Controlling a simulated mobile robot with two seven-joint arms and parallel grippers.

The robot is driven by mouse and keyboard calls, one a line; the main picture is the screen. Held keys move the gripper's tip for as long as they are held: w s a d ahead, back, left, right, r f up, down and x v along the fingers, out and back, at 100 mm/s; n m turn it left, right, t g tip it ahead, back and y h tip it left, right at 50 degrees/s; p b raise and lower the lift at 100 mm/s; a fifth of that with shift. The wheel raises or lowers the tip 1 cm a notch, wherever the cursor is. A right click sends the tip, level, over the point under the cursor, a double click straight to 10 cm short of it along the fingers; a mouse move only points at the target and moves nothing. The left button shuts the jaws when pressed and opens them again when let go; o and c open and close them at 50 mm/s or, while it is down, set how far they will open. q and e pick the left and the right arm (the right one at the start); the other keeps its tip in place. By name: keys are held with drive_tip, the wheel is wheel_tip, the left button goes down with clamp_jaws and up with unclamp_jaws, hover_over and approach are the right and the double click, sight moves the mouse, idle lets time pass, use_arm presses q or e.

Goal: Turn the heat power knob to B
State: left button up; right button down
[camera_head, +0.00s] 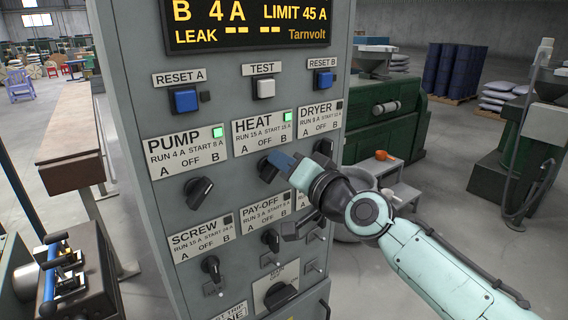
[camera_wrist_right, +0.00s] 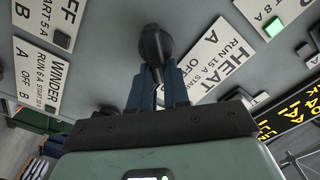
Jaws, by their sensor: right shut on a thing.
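The heat power knob (camera_head: 267,171) is a dark knob under the white HEAT label (camera_head: 262,130) on the grey cabinet front. Its label reads A, OFF, B, and a green lamp is lit on it. My right gripper (camera_head: 282,165) reaches in from the right and is shut on this knob. In the right wrist view the black knob (camera_wrist_right: 152,45) stands between the two dark blue fingers (camera_wrist_right: 158,85). The fingers hide part of the knob, and I cannot tell which mark it points to. My left gripper is not in view.
The pump knob (camera_head: 199,190) is to the left, the screw knob (camera_head: 211,267) and pay-off knob (camera_head: 271,240) are below. Reset and test buttons (camera_head: 264,88) and a lit display (camera_head: 250,22) sit above. A bench (camera_head: 70,140) stands left, green machinery (camera_head: 385,125) right.

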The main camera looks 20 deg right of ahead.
idle(0.5)
drive_tip(key=c, duration=1.1)
unclamp_jaws()
drive_tip(key=shift+w, duration=0.1)
drive_tip(key=b+v, duration=0.3)
drive_tip(key=v, duration=1)
